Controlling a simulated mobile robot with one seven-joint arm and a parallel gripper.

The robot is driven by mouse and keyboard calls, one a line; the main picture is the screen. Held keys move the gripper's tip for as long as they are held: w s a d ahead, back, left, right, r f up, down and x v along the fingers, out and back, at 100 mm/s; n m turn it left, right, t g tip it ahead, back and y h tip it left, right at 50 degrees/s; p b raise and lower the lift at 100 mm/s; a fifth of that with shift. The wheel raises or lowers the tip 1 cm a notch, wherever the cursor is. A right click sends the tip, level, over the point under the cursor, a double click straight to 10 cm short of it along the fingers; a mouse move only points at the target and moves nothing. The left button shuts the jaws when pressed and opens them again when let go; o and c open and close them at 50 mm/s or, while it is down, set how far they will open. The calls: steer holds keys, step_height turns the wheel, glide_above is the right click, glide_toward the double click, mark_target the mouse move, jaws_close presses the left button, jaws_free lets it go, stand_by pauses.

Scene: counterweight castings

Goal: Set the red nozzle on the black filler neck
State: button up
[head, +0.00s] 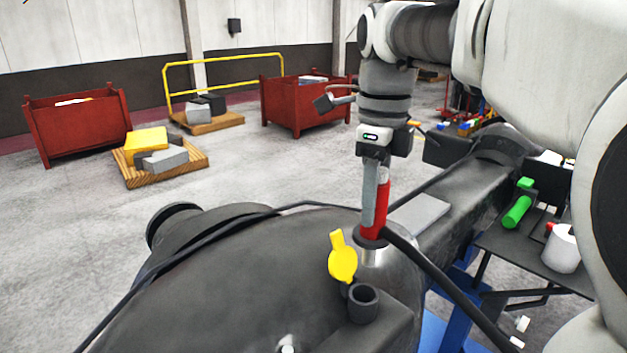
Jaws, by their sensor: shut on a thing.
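My gripper (374,212) points down and is shut on the red nozzle (381,205), which is upright. A grey finger covers the nozzle's left side.
A black hose (447,284) runs from the nozzle's base to the lower right. Another dark cable (195,245) crosses the casting (230,300). A dark shelf (535,250) at right holds a green item (517,211) and a white roll (561,248). Red bins (80,125) stand far back.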

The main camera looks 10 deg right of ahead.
steer(key=shift+a+r, duration=0.1)
steer(key=b, duration=0.4)
glide_above(366, 262)
steer(key=w, duration=0.1)
steer(key=shift+d+f, duration=0.2)
steer(key=shift+f, duration=2.75)
steer(key=shift+f+b, duration=1.9)
steer(key=shift+f, duration=1.4)
steer(key=o, duration=1.2)
step_height(366, 262, up, 18)
steer(key=shift+f+p, duration=0.25)
steer(key=shift+p, duration=1)
